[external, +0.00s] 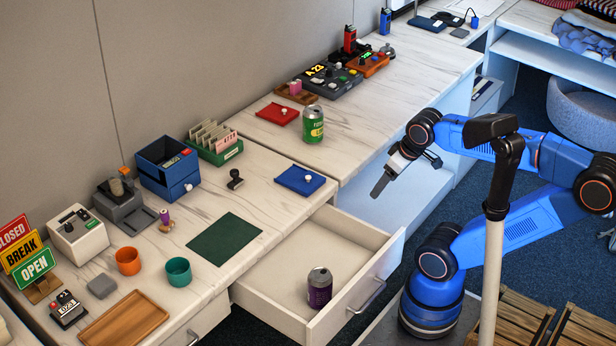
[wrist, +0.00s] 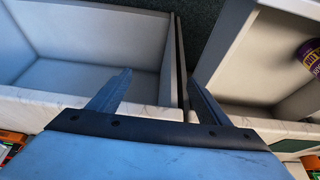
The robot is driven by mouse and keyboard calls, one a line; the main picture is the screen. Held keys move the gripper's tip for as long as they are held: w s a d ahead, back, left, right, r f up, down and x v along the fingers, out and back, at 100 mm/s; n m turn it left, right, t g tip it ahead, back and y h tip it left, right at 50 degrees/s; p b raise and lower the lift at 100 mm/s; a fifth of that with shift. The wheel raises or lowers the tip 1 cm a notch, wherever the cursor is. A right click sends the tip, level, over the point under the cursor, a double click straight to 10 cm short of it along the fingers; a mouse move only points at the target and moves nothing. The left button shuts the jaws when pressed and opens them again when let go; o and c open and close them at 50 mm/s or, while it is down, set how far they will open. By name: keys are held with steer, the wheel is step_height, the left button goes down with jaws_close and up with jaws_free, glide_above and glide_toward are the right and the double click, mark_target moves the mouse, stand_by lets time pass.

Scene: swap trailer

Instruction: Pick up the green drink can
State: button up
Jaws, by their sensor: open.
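The green drink can (external: 313,124) stands upright on the white marbled counter, between the red pouch and the counter's front edge. I cannot make it out in the wrist view. My gripper (external: 382,186) is open and empty, in front of the counter, to the right of and below the can in the external view. In the wrist view my gripper (wrist: 156,88) shows its two fingers spread apart with nothing between them.
An open drawer (external: 280,280) sticks out of the counter with a purple can (external: 319,289) standing in it.

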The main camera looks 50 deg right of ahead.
step_height(320, 180, up, 22)
steer(key=m+g, duration=0.5)
steer(key=m, duration=1.1)
glide_above(312, 109)
step_height(312, 109, down, 12)
steer(key=shift+r, duration=0.1)
steer(key=shift+s+f, duration=0.1)
steer(key=shift+f, duration=2.6)
steer(key=c, duration=1.1)
